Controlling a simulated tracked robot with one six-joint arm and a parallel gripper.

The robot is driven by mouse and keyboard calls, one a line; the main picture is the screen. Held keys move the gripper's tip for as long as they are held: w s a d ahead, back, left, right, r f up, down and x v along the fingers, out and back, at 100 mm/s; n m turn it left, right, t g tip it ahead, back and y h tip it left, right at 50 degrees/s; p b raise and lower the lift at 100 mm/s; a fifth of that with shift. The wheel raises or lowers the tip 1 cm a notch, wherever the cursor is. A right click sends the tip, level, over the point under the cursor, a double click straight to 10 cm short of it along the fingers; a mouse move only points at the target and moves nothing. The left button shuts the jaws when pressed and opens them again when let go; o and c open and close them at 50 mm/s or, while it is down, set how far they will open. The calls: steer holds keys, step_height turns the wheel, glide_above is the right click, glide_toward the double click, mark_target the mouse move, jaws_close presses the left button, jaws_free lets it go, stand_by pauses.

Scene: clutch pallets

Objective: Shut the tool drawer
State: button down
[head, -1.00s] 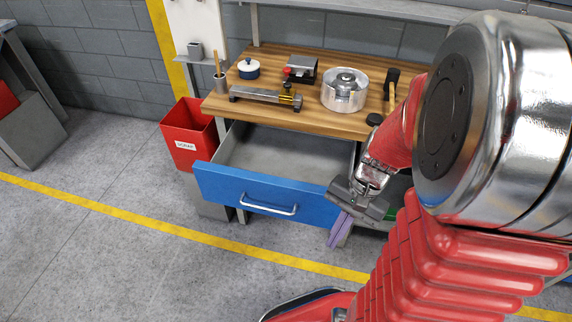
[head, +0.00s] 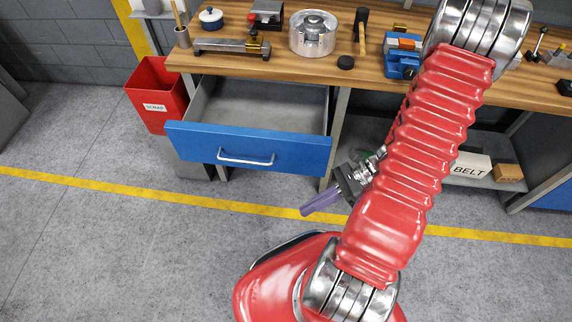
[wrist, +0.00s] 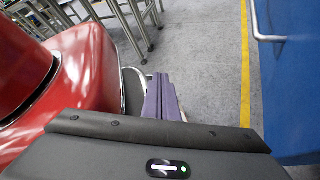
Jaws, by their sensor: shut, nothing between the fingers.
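The tool drawer (head: 248,149) has a blue front and a silver bar handle (head: 246,162). It stands pulled out from under the wooden bench, and its grey inside looks empty. My gripper (head: 306,212) has purple fingers and is shut and empty. It is in front of the drawer, to the lower right of the handle, apart from it. In the wrist view the shut fingers (wrist: 163,98) point over the floor, with the blue drawer front (wrist: 290,95) and part of its handle (wrist: 262,22) at the right.
A red scrap bin (head: 157,95) stands left of the drawer. The wooden bench top (head: 250,68) holds a metal pot (head: 312,33), a mallet (head: 361,28) and a blue vise (head: 402,56). A box marked BELT (head: 470,167) is on a lower shelf. Floor in front is clear.

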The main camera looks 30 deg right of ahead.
mark_target(283, 166)
steer(key=w+d+f+m+t, duration=0.2)
steer(key=m+t, duration=0.4)
steer(key=m, duration=0.4)
steer(key=w+d+f+m+t, duration=0.2)
steer(key=w+m+t, duration=0.2)
steer(key=m, duration=0.7)
steer(key=shift+w+d+f+t+h, duration=0.3)
steer(key=shift+d+t, duration=0.1)
steer(key=shift+t, duration=0.6)
steer(key=shift+a, duration=0.1)
steer(key=shift+w+a, duration=0.65)
steer(key=shift+w, duration=1.15)
steer(key=shift+w+a, duration=0.65)
steer(key=shift+w, duration=1.2)
steer(key=shift+w+a, duration=0.65)
steer(key=shift+w, duration=1.15)
